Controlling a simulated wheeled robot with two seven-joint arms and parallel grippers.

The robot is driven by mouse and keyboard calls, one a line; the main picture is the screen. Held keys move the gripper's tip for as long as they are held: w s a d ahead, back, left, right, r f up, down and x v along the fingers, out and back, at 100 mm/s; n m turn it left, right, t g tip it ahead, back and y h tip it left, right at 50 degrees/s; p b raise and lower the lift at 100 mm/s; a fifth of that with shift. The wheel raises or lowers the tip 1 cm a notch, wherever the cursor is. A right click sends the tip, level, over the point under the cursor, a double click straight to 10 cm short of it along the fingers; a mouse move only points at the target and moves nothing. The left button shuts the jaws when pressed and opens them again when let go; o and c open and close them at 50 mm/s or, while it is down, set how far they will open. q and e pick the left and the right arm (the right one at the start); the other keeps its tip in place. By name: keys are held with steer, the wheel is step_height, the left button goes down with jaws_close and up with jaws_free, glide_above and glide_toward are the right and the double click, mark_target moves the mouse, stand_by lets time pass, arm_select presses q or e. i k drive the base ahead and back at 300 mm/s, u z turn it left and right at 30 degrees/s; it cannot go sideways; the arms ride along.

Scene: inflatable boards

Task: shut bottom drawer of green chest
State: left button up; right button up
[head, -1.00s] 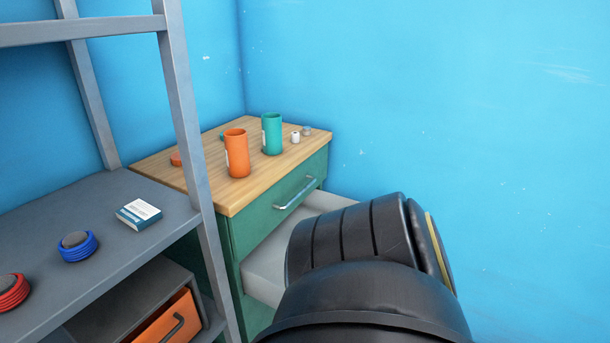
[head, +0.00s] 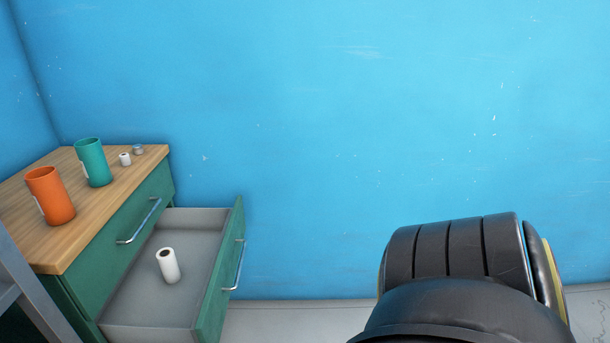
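The green chest (head: 68,293) with a wooden top stands at the left. Its upper drawer (head: 133,226) is shut and has a silver handle. The drawer below it (head: 125,325) is pulled well out to the right, showing a grey inside and a green front (head: 221,285) with a silver handle (head: 236,266). A white roll (head: 167,265) stands in the open drawer. The chest's lower part is cut off by the frame, so I cannot tell what lies below. A black part of my arm fills the lower right, apart from the chest. Neither gripper is in view.
An orange cup (head: 50,196), a teal cup (head: 93,162) and small items stand on the chest top. A grey shelf post (head: 40,290) is at the lower left edge. The blue wall is close behind. Bare floor (head: 290,322) shows between the drawer and my arm.

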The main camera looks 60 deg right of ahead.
mark_target(207, 243)
steer(key=z, duration=1.5)
steer(key=i, duration=0.1)
steer(key=u, duration=0.05)
